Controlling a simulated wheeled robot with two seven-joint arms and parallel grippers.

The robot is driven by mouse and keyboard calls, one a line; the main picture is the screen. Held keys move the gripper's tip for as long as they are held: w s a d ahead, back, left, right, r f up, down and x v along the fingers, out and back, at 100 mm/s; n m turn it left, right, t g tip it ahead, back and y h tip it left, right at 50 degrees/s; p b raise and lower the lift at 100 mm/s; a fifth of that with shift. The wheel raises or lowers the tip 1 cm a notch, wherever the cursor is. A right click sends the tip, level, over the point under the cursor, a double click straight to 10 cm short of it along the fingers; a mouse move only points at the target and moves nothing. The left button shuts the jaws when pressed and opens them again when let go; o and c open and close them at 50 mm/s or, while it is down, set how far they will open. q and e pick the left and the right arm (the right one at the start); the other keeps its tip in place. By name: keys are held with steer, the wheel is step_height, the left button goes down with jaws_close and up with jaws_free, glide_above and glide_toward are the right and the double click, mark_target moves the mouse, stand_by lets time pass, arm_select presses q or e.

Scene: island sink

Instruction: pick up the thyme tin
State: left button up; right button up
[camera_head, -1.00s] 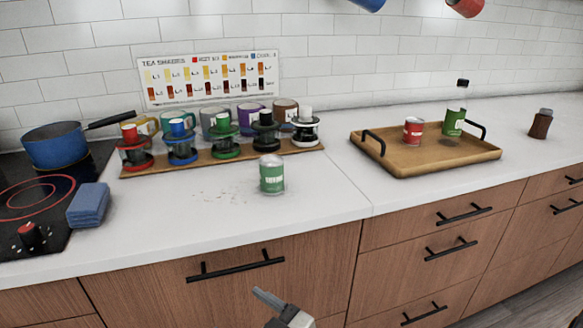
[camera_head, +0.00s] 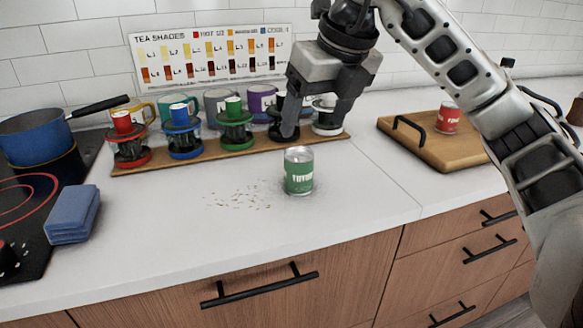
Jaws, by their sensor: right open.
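The thyme tin (camera_head: 299,172) is a green can with a pale band of lettering and a silver lid. It stands upright on the white counter, near the front of the long wooden board. My right gripper (camera_head: 305,118) hangs above and just behind the tin in the picture, fingers pointing down. It is open and empty, apart from the tin. It partly covers the black and white tea makers behind it. My left gripper is not in view.
Dry crumbs (camera_head: 238,197) lie left of the tin. The wooden board (camera_head: 215,153) holds several tea makers, with mugs behind. A tray (camera_head: 432,150) with a red tin (camera_head: 448,119) is right, partly behind my arm.

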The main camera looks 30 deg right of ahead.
mark_target(306, 157)
steer(key=shift+h, duration=0.3)
steer(key=x, duration=0.3)
steer(key=b+x, duration=0.1)
steer(key=x, duration=0.2)
steer(key=d+x, duration=0.1)
steer(key=x, duration=0.2)
steer(key=shift+w+f, duration=0.25)
steer(key=shift+f, duration=0.05)
steer(key=shift+w+x, duration=0.15)
steer(key=shift+x, duration=1.2)
steer(key=shift+w+x, duration=0.2)
steer(key=shift+x, duration=1.15)
steer(key=shift+r, duration=0.1)
steer(key=c, duration=1.1)
